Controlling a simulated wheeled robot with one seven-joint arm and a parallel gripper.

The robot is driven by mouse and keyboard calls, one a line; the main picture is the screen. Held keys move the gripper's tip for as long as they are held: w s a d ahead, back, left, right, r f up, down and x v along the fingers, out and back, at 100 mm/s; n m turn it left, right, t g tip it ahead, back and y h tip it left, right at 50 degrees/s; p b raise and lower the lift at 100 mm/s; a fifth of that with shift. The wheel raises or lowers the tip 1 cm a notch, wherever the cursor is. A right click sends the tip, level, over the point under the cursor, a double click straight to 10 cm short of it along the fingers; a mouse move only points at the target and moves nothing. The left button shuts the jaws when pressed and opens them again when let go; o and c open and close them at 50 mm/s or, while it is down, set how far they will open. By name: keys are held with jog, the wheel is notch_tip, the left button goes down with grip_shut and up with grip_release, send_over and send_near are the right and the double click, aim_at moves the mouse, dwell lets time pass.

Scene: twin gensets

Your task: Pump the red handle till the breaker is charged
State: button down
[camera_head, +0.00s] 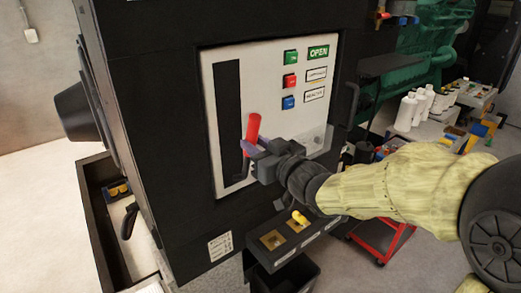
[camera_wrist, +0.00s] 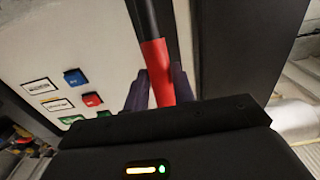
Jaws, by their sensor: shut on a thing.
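The breaker's pale front panel (camera_head: 275,75) is set in a black cabinet. The red handle (camera_head: 253,128) stands at the lower part of a tall dark slot (camera_head: 228,110), tilted slightly. My gripper (camera_head: 254,147) is shut on the red handle, with purple-grey fingers on either side of it. In the wrist view the red grip (camera_wrist: 157,70) sits between the fingers (camera_wrist: 158,90), with a black shaft above it. A green label (camera_head: 318,53) reads OPEN. Two white labels below it are too small to read surely. Green, red and blue buttons (camera_head: 290,81) stand beside the labels.
A ledge (camera_head: 290,240) with a yellow item (camera_head: 299,218) juts out below the panel, over a black bin (camera_head: 290,274). A black door handle (camera_head: 351,105) is right of the panel. A red cart (camera_head: 382,236) and white bottles (camera_head: 406,112) stand at the right.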

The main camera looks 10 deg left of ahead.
jog(key=shift+w+a+r, duration=0.2)
jog(key=shift+a+r, duration=0.05)
jog(key=shift+a, duration=0.05)
jog(key=shift+w+a+r+p, duration=0.15)
jog(key=shift+w+a+r, duration=0.1)
jog(key=shift+w+a, duration=0.35)
jog(key=shift+w+a+r+p, duration=0.15)
jog(key=shift+w+a+r, duration=0.1)
jog(key=shift+w+a, duration=0.25)
jog(key=s+d, duration=0.1)
jog(key=s+d+f+b, duration=0.1)
jog(key=s+d+f, duration=0.1)
jog(key=shift+s+d, duration=0.1)
jog(key=shift+d, duration=0.15)
jog(key=shift+s+d+f+b, duration=1.3)
jog(key=shift+d+f, duration=0.25)
jog(key=shift+f, duration=0.15)
